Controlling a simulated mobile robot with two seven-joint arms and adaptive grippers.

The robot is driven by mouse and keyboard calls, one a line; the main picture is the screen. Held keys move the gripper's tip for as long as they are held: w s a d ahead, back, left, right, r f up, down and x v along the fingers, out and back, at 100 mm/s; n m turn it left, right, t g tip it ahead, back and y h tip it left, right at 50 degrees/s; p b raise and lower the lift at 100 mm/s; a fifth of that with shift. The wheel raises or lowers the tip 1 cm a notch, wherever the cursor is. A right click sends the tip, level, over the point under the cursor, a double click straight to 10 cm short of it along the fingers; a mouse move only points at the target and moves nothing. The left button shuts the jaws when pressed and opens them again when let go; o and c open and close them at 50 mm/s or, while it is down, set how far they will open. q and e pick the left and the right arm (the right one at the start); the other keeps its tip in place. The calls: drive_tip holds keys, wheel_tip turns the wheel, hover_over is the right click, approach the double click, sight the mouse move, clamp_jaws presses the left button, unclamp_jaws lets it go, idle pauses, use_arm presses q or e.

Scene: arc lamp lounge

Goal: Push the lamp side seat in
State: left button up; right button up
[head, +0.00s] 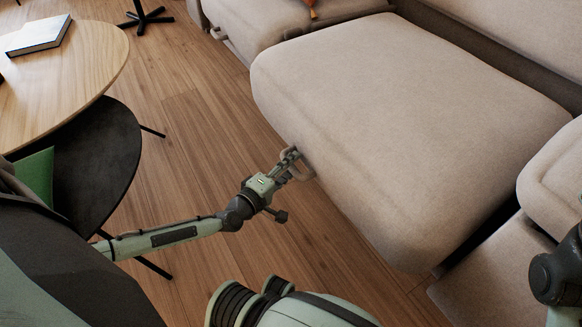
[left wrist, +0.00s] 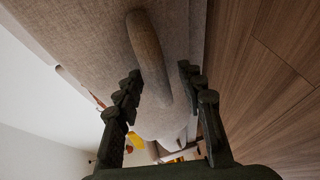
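A beige upholstered seat (head: 400,110) juts out from the sofa over the wood floor in the head view. A padded loop handle (head: 303,167) is on its front edge. My left gripper (head: 290,158) is at this handle. In the left wrist view, the handle (left wrist: 149,60) runs between the two dark fingers of my left gripper (left wrist: 160,88). The fingers are apart, with a gap on at least the right side. Contact of the left finger with the handle is unclear. My right gripper is out of view. No lamp shows clearly.
Another sofa seat (head: 250,20) is at the upper left, and a sofa section (head: 490,265) at the lower right. A round wooden table (head: 75,75) with a book (head: 38,36) and a dark chair (head: 105,150) stand at left. Floor (head: 195,130) between is clear.

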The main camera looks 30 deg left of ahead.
use_arm(q)
drive_tip(key=shift+w, duration=0.2)
clamp_jaws()
drive_tip(key=shift+d, duration=0.1)
